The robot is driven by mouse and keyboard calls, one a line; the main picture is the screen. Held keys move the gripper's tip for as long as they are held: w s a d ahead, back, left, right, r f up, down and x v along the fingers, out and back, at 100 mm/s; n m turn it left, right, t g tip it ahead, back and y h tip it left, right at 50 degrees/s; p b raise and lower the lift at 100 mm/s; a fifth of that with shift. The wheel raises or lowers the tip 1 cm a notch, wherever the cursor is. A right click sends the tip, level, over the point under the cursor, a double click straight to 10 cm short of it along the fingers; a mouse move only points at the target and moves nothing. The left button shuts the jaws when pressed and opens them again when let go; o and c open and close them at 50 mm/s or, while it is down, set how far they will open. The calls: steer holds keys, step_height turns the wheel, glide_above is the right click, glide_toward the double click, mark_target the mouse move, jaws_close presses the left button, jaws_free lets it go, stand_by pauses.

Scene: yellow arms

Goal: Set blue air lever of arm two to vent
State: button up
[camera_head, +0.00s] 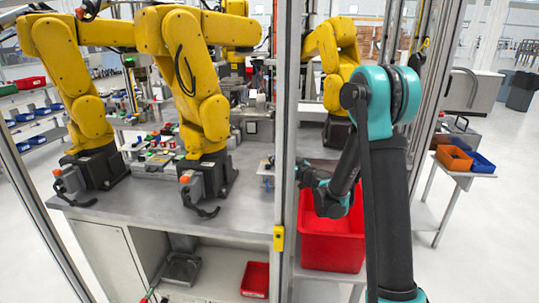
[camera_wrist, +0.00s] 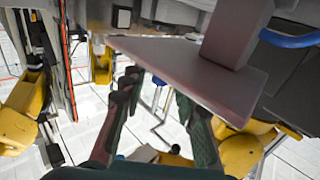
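Several yellow arms stand in the cell in the head view: one at the left (camera_head: 68,75), one at the centre (camera_head: 180,70) and one behind the frame post (camera_head: 335,60). No label tells me which is arm two. No blue air lever can be made out for sure. A curved blue piece (camera_wrist: 290,39) shows at the upper right in the wrist view; I cannot tell what it is. My gripper (camera_wrist: 162,112) has its dark fingers spread apart, with a flat brownish-grey plate (camera_wrist: 190,65) just beyond or above them. Nothing is seen gripped. In the head view its fingers are too small to tell.
A metal post (camera_head: 288,130) with a yellow box (camera_head: 279,238) stands left of my arm. A red bin (camera_head: 333,245) is below my arm. Grey units with orange knobs (camera_head: 193,184) sit before the yellow arms. A side table (camera_head: 462,176) with small bins stands right.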

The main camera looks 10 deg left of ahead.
steer(key=shift+x, duration=2.5)
jaws_close()
